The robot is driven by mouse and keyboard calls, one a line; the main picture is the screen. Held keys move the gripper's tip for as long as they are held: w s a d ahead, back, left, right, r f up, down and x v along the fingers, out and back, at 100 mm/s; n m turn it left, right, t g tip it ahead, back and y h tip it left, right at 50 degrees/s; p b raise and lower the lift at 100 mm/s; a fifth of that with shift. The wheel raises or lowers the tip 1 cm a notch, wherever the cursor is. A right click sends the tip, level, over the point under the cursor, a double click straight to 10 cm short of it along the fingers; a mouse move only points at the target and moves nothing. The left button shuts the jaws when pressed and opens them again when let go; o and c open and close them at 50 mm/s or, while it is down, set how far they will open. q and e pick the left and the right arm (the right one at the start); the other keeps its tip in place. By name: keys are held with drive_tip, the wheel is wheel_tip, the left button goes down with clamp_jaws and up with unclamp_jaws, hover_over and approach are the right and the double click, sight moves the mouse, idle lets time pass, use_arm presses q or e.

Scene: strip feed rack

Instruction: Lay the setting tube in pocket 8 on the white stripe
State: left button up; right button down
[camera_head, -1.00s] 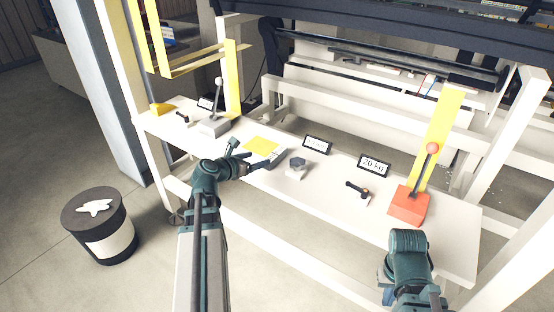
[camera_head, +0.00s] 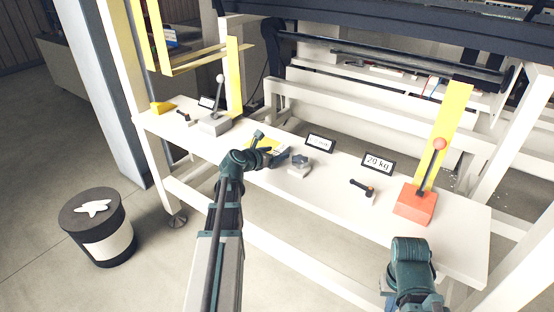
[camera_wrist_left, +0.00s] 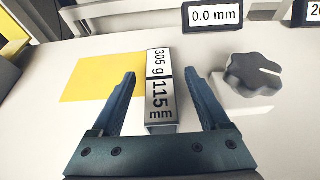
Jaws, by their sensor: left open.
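In the left wrist view, a short, square grey-white bar (camera_wrist_left: 160,85), marked "305 g" and "115 mm", looks like the setting tube. It lies on the white bench at the right edge of a yellow patch (camera_wrist_left: 92,78). My left gripper (camera_wrist_left: 160,100) is open, with one finger on each side of the bar and gaps showing on both sides. In the head view my left gripper (camera_head: 268,148) is over the yellow patch and hides the bar. My right arm shows at the lower right, but its fingers do not. I cannot make out pocket 8 or a white stripe.
A dark knob (camera_wrist_left: 252,72) stands right of the bar. The bench (camera_head: 330,195) also holds a red lever block (camera_head: 414,203), a grey lever block (camera_head: 214,125), a small black handle (camera_head: 362,190) and a "20 kg" sign (camera_head: 378,162). A bin (camera_head: 98,230) stands on the floor.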

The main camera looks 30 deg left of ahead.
use_arm(q)
drive_tip(key=shift+x, duration=0.85)
drive_tip(key=shift+s, duration=0.15)
drive_tip(key=shift+r, duration=0.1)
clamp_jaws()
